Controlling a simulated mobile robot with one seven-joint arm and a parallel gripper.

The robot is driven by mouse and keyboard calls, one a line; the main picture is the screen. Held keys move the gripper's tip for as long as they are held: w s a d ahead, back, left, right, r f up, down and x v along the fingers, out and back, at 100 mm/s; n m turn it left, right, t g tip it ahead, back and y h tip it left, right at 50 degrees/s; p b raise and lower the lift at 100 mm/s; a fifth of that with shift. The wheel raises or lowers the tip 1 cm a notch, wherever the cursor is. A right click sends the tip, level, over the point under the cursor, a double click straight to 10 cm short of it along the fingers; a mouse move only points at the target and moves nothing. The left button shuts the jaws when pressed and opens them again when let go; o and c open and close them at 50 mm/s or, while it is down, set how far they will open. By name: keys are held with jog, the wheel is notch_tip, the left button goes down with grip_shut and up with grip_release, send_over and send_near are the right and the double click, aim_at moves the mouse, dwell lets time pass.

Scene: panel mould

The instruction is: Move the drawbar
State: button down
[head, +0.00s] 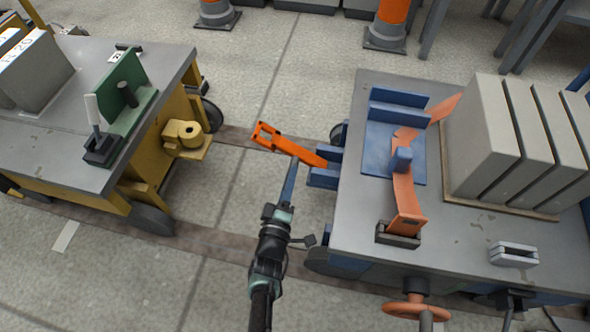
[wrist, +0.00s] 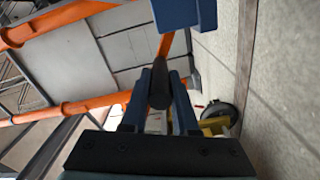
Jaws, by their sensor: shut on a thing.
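The orange drawbar (head: 303,153) reaches out to the left from the blue lugs (head: 324,178) on the near left end of the blue cart. Its looped end hangs in the gap, apart from the yellow hitch (head: 185,134) on the yellow cart. My gripper (head: 294,163) is at the drawbar's middle from the near side. In the wrist view, its two blue fingers are shut on a dark round grip (wrist: 160,84), with the orange drawbar (wrist: 166,44) behind it. The exact contact is hidden in the head view.
The blue cart's grey top (head: 348,222) carries grey slabs (head: 500,140), an orange lever and a blue block. The yellow cart's top (head: 160,65) holds a green bracket and grey blocks. Open floor lies between the carts. Traffic cones (head: 388,24) stand behind.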

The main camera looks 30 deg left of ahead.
jog(key=shift+s+a+f+n+b, duration=0.1)
jog(key=shift+a+f+n+b, duration=0.15)
jog(key=shift+f+n+b, duration=0.7)
jog(key=shift+s+a+f+n+b, duration=0.1)
jog(key=shift+a+f+n+b, duration=0.15)
jog(key=shift+f+n, duration=1.35)
jog(key=shift+d+r+n, duration=0.1)
jog(key=shift+r+n, duration=0.35)
jog(key=shift+n, duration=0.1)
jog(key=c, duration=0.7)
grip_release()
jog(key=shift+r, duration=0.1)
jog(key=p+v, duration=0.5)
jog(key=v, duration=0.8)
jog(key=shift+p, duration=0.4)
